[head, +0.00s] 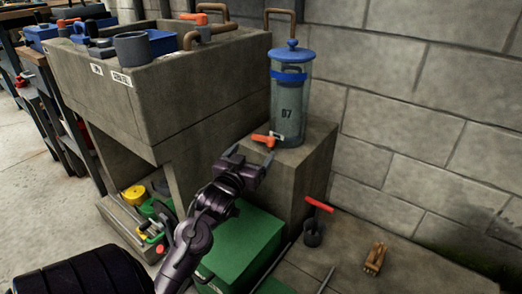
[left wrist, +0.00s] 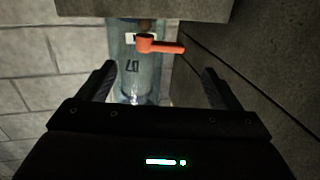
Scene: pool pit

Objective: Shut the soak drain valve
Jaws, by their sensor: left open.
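An orange lever valve (head: 265,139) sits at the foot of a clear cylinder (head: 291,105) with a blue lid, marked with dark characters. The cylinder stands on a concrete block (head: 310,165). In the left wrist view, the picture is upside down and the orange lever (left wrist: 165,46) sticks out sideways, right of a small white label. My left gripper (head: 250,160) is open and empty, just short of the lever and apart from it. In the left wrist view, the lever lies beyond the gap between the fingertips (left wrist: 160,72). My right gripper is not in view.
A concrete trough (head: 190,90) with pipes and another orange lever (head: 206,10) stands at left. A green box (head: 240,240) lies below my left arm. A red-handled tool (head: 316,206) and a wooden piece (head: 376,258) are at right. A block wall stands behind.

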